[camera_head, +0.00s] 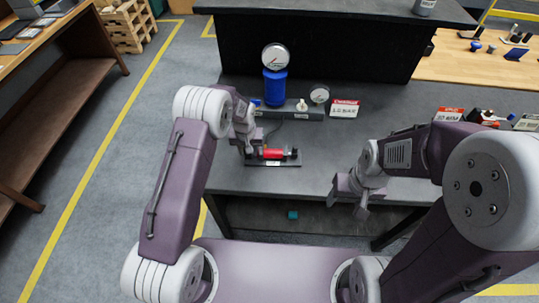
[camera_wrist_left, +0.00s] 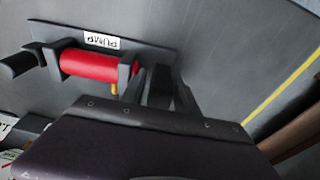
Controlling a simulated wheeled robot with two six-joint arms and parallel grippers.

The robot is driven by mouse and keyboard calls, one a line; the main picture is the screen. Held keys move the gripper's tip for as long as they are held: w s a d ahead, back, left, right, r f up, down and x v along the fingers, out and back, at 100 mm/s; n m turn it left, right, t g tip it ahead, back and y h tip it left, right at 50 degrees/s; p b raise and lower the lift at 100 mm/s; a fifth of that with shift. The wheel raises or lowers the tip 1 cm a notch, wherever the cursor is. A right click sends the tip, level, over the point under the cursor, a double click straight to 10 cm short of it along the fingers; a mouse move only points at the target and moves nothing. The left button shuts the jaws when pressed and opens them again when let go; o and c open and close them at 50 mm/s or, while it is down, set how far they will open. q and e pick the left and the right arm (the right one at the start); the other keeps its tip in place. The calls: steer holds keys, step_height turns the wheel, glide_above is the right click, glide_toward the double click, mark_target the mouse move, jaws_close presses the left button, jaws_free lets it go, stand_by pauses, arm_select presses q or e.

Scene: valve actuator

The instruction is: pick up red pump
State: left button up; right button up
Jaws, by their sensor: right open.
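The red pump (camera_head: 273,154) is a red cylinder with dark ends on a dark base plate on the grey table. In the left wrist view the pump (camera_wrist_left: 90,65) lies left of centre beside a white "PUMP" label (camera_wrist_left: 102,41). My left gripper (camera_head: 248,148) is low over the table at the pump's left end. In the left wrist view its dark fingers (camera_wrist_left: 160,88) show just right of the pump, and their spacing is unclear. I cannot tell whether they touch it. My right gripper (camera_head: 347,199) is open and empty near the table's front edge, right of the pump.
A blue cylinder (camera_head: 275,88) with a gauge stands behind the pump, beside a smaller gauge (camera_head: 319,93) and a red-white sign (camera_head: 344,108). More signs and small parts (camera_head: 487,118) lie at the right. The tabletop between the pump and my right gripper is clear.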

arm_select(q)
steer(key=shift+f, duration=0.15)
steer(key=c, duration=0.7)
jaws_close()
steer(key=shift+r, duration=0.2)
stand_by(0.4)
